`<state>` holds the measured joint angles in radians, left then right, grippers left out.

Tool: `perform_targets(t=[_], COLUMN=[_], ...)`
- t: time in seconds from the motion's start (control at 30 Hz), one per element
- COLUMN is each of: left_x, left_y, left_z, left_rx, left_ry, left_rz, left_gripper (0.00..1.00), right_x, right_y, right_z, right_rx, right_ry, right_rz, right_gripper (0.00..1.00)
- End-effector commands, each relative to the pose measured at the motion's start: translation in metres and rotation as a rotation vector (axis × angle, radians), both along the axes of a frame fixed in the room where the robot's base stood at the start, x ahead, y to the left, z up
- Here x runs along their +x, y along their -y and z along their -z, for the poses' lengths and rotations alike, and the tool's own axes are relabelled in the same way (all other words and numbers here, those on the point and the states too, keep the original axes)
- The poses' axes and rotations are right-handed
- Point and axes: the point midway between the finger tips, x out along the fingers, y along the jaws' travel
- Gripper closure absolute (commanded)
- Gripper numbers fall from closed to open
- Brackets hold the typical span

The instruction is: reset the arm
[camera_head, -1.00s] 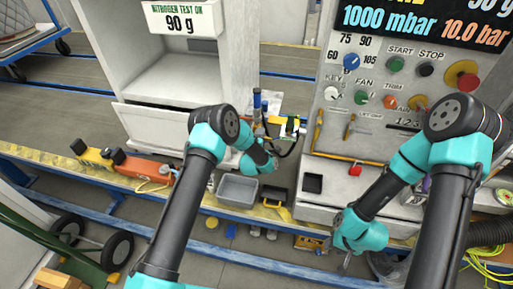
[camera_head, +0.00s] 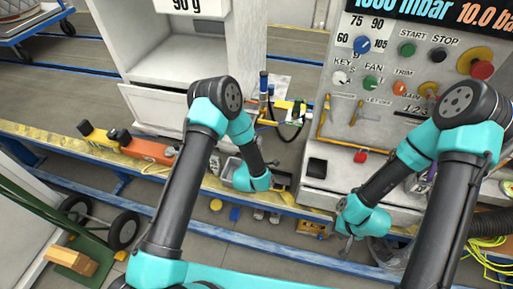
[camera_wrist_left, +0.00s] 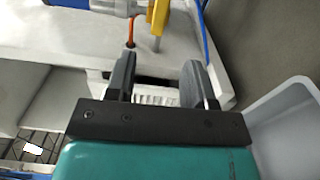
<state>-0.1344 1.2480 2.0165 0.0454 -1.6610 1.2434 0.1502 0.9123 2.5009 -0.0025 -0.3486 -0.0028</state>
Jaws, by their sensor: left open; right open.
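My left arm (camera_head: 228,110) reaches in from the left, and its teal wrist (camera_head: 254,180) hangs in front of the grey bin on the bench. In the left wrist view my left gripper (camera_wrist_left: 158,80) is open, with two dark fingers apart and nothing between them. Behind the fingers are a white surface, an orange cable and a yellow part. My right arm (camera_head: 440,150) reaches in from the right. My right gripper (camera_head: 347,245) points down at the front edge of the bench, below the control panel, and looks small and empty.
The control panel (camera_head: 390,60) with knobs and buttons stands at the back right. A white cabinet (camera_head: 178,70) stands at the back left. The grey bin (camera_head: 229,174) sits behind my left wrist; its light wall shows in the left wrist view (camera_wrist_left: 285,105). An orange tool (camera_head: 145,150) lies at left.

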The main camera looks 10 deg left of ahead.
Motion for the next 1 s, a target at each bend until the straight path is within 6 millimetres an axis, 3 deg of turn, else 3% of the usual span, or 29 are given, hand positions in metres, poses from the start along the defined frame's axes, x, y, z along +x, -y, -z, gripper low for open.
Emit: perform_targets(t=[0.2,0.73,1.0], left_x=[-0.014,-0.015,-0.037], left_y=[-0.001,-0.003,-0.028], left_z=[0.000,0.001,0.027], left_rx=[0.000,0.011,0.231], left_ry=[0.001,-0.012,-0.232], left_rz=[0.000,0.002,0.073], left_gripper=[0.51,0.51,0.51], right_x=[0.000,0.000,0.000], right_y=[0.000,0.000,0.000], right_z=[0.000,0.000,0.000], right_rx=[0.000,0.000,0.000], right_ry=[0.000,0.000,0.000], right_rz=[0.000,0.000,0.000], right_gripper=[0.55,0.55,0.55])
